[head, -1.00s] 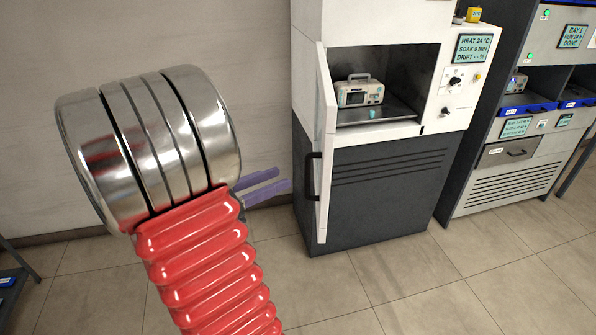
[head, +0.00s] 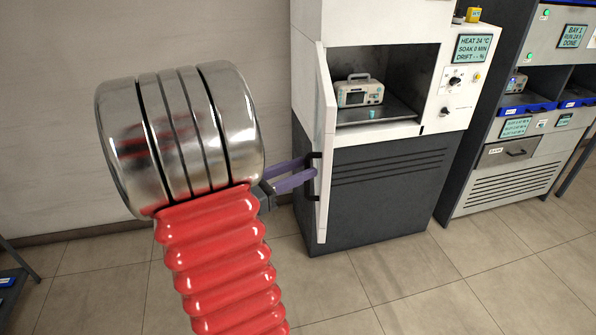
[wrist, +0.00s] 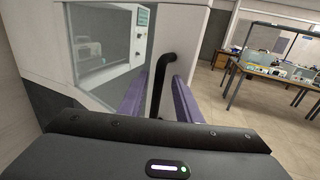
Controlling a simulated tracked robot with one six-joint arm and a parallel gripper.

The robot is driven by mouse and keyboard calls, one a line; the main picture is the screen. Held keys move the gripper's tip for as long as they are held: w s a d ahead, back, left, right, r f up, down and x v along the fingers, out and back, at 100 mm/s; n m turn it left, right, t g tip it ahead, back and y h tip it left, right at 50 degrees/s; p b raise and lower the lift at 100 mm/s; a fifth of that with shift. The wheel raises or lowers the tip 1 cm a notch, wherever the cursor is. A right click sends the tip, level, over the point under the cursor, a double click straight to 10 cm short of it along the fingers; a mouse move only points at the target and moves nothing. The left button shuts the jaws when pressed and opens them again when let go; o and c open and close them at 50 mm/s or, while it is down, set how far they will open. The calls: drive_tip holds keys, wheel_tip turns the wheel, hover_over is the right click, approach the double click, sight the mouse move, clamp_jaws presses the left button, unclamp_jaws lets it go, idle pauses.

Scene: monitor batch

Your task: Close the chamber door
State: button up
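The white chamber door (head: 326,120) stands open, swung out from the left side of the chamber (head: 405,22) and seen nearly edge-on in the head view. Its black bar handle (head: 317,196) is on the door's outer side; it also shows in the wrist view (wrist: 158,85). My gripper (head: 309,167) has its purple fingers at the handle. In the wrist view, my gripper (wrist: 160,88) is open, with one finger on each side of the handle and gaps showing. Inside the chamber, a small monitor (head: 359,93) sits on the shelf.
A small teal object (head: 372,114) lies in front of the monitor. A rack with blue trays (head: 528,109) stands right of the chamber. The tiled floor (head: 440,295) in front is clear. Workbenches (wrist: 270,73) stand farther off in the wrist view.

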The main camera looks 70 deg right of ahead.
drive_tip(key=shift+c, duration=0.3)
clamp_jaws()
